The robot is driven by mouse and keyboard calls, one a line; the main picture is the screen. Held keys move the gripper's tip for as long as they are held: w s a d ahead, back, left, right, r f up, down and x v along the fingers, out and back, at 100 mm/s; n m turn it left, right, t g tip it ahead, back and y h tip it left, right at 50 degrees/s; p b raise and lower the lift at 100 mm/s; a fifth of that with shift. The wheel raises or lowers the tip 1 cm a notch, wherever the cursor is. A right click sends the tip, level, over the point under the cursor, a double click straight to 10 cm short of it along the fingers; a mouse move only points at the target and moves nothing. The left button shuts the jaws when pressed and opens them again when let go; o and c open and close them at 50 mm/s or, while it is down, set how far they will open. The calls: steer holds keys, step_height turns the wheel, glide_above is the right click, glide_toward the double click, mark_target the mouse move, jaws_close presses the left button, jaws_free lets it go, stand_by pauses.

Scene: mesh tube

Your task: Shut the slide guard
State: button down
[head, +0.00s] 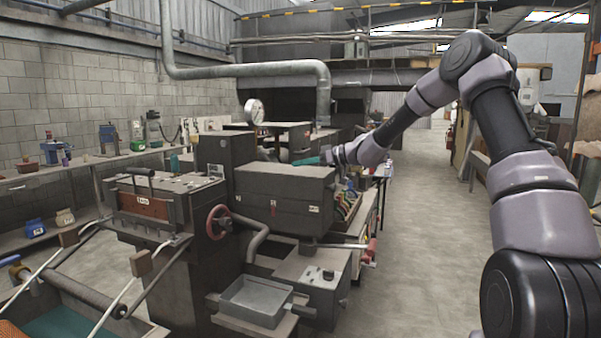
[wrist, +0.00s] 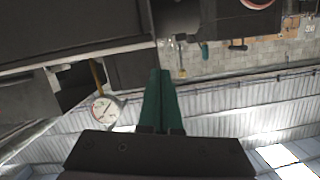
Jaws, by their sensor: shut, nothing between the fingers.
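A dark, box-shaped cover (head: 285,195) with small labels sits at the middle of the machine in the head view; it looks like the slide guard, though I cannot tell for certain or see how far it is shut. My gripper (head: 308,161), with green fingers, is at the far right top edge of this box; I cannot tell whether it touches. In the wrist view the green fingers (wrist: 160,75) are together and empty. A large dark surface (wrist: 70,30) fills the upper left there, beside the fingertips.
A red handwheel (head: 218,221) and a grey tray (head: 255,300) stick out from the machine's front. A round gauge (head: 254,111) stands behind the box; it also shows in the wrist view (wrist: 104,110). A red-handled lever (head: 371,251) is at right. The floor aisle (head: 425,220) is clear.

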steer(key=a+r+v, duration=0.1)
steer(key=v, duration=0.9)
steer(key=s+d+r+m+g+h, duration=0.1)
steer(key=s+r+m+h, duration=0.15)
steer(key=s, duration=0.65)
steer(key=s+d+r+m+g+h, duration=0.15)
steer(key=s+h, duration=0.25)
steer(key=s, duration=0.5)
steer(key=s+d+r+m+t+h, duration=0.1)
steer(key=s+d+m, duration=0.4)
steer(key=s, duration=0.6)
steer(key=s+d+r+m+t+h, duration=0.2)
steer(key=s+d+m+h, duration=0.3)
steer(key=s+d, duration=0.3)
steer(key=s+m+t, duration=0.1)
steer(key=s, duration=0.2)
steer(key=shift+r+t, duration=0.25)
steer(key=shift+t, duration=0.1)
